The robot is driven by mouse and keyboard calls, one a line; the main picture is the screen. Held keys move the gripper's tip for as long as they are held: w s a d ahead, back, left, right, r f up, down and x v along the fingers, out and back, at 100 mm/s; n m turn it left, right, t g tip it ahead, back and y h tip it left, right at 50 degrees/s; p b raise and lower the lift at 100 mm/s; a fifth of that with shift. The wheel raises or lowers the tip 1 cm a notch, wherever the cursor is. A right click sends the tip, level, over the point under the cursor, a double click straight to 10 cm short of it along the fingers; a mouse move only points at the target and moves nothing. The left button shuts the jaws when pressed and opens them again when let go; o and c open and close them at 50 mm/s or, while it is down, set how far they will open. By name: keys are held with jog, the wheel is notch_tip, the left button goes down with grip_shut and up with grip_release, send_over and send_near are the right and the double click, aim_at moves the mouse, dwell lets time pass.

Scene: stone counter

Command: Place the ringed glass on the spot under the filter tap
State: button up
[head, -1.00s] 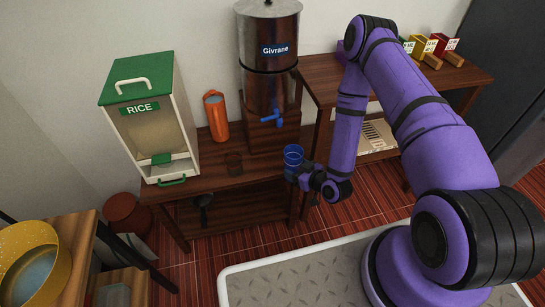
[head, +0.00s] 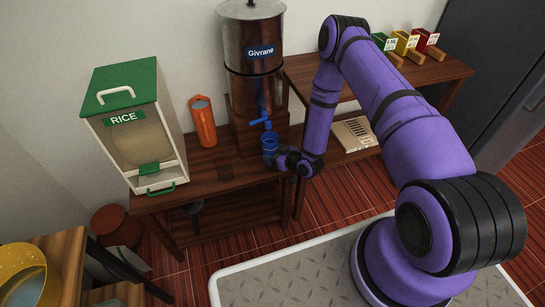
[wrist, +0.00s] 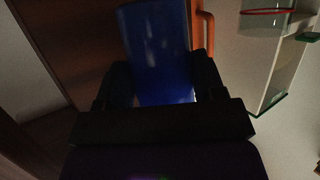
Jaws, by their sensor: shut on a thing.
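My gripper (head: 274,154) is shut on a blue glass (head: 269,142), held upright just below and beside the blue filter tap (head: 261,121). In the wrist view the blue glass (wrist: 158,50) stands between the two dark fingers; no ring shows on it. A clear glass with a red ring (wrist: 268,11) shows at the wrist view's top right. It appears to be the dim see-through glass (head: 225,170) standing on the wooden stand, left of my gripper. The spot under the tap is partly hidden by the blue glass and gripper.
The steel filter (head: 252,60) stands on a wooden block. An orange jug (head: 203,122) stands left of it, and a white and green rice dispenser (head: 130,125) farther left. The wooden stand (head: 195,180) is bare near its front edge. A second table (head: 430,72) stands right.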

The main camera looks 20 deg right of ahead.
jog(key=shift+w+d+f, duration=0.1)
jog(key=shift+w, duration=0.8)
jog(key=shift+f, duration=1.75)
jog(key=shift+f, duration=0.15)
jog(key=o, duration=1.2)
jog(key=shift+s+d+r, duration=0.1)
jog(key=shift+d+r, duration=0.05)
jog(key=shift+r, duration=0.05)
jog(key=v, duration=1.1)
jog(key=shift+s+d+r, duration=0.15)
jog(key=shift+s, duration=0.1)
